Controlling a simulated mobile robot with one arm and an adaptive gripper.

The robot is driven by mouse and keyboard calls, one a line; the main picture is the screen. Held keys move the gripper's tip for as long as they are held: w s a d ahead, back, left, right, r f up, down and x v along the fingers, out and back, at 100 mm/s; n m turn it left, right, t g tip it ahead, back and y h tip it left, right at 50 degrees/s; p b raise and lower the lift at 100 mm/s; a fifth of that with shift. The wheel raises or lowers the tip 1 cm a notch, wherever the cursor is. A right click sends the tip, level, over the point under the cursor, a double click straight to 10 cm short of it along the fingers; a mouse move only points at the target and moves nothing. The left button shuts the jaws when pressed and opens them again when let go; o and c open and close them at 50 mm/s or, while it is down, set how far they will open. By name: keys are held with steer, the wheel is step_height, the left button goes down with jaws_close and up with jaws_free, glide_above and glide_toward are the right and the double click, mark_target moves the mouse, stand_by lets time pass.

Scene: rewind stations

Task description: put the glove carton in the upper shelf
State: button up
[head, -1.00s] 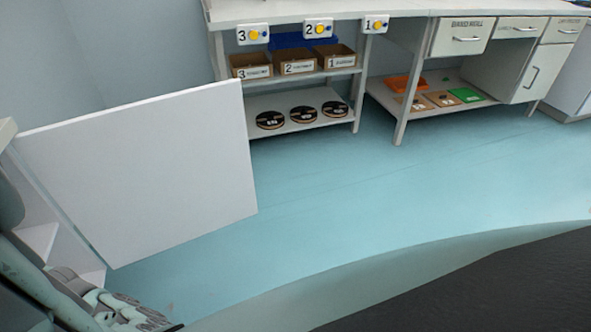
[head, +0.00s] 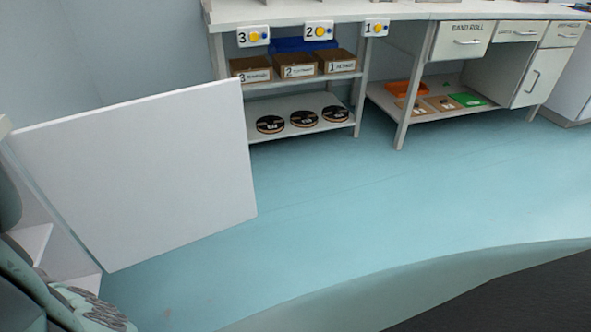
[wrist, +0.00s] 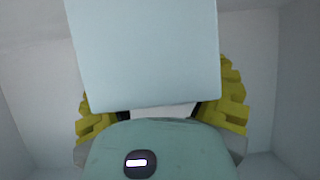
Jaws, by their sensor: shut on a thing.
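In the wrist view a plain pale box (wrist: 145,55), which I take to be the glove carton, fills the top middle. My gripper (wrist: 163,108) is shut on it, with yellow ridged fingers on both sides. No print shows on the face I see. Pale walls stand left and right of the box, like the inside of a cabinet. In the head view a white cabinet with an open door (head: 135,175) stands at the left. A shelf board (head: 32,243) shows low inside it. The upper shelf cannot be made out, and my gripper and the carton are hidden there.
A workbench (head: 400,11) runs along the back. Its rack holds several brown bins (head: 299,69) and black reels (head: 303,118). An orange tray (head: 404,88) and a green item (head: 467,99) lie on a low shelf at right. The teal floor (head: 370,200) between is clear.

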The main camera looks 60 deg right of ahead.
steer(key=shift+f, duration=0.1)
steer(key=o, duration=1.4)
steer(key=p+v, duration=0.2)
steer(key=v, duration=1)
steer(key=shift+w+d, duration=0.15)
